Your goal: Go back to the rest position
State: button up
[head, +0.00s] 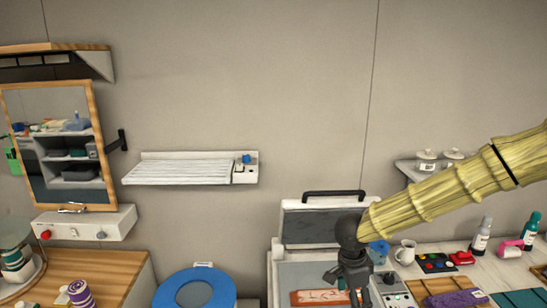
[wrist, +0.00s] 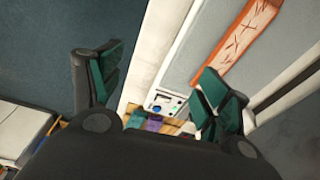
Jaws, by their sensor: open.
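My gripper (head: 352,284) hangs at the end of my yellow-green arm, pointing down, at the lower middle right of the head view. It is in front of a grey press-like machine (head: 322,223) with a raised lid and a black handle. In the wrist view, my gripper (wrist: 155,85) has its two green-padded fingers spread wide apart with nothing between them. An orange patterned strip (head: 318,297) lies on the machine's bed beneath the gripper, and it also shows in the wrist view (wrist: 250,40).
A counter at right holds a white mug (head: 405,252), bottles (head: 481,236) and a pink hair dryer (head: 511,248). A wall shelf (head: 425,165) sits behind my arm. At left are a mirror (head: 60,150), a white wall rack (head: 185,170) and a blue ring-shaped lid (head: 168,292). The upper wall is bare.

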jog(key=s+d+f+n+t+h, duration=0.15)
jog(key=s+f+n, duration=0.35)
jog(key=f, duration=0.6)
jog(key=s+d+f+n+t+h, duration=0.1)
jog(key=s+d+f+n, duration=0.15)
jog(key=s+f, duration=0.6)
jog(key=s+a+f+n+g+y, duration=0.15)
jog(key=s+f+n, duration=0.3)
jog(key=s, duration=0.65)
jog(key=s+a+f+n+g+y, duration=0.15)
jog(key=s+f+n+y, duration=0.35)
jog(key=s, duration=0.7)
notch_tip(320, 180, down, 14)
jog(key=m+h+b, duration=0.1)
jog(key=h+b, duration=0.1)
jog(key=b, duration=1)
jog(key=shift+w+d+r, duration=0.15)
jog(key=shift+w+r, duration=0.1)
jog(key=shift+w, duration=0.2)
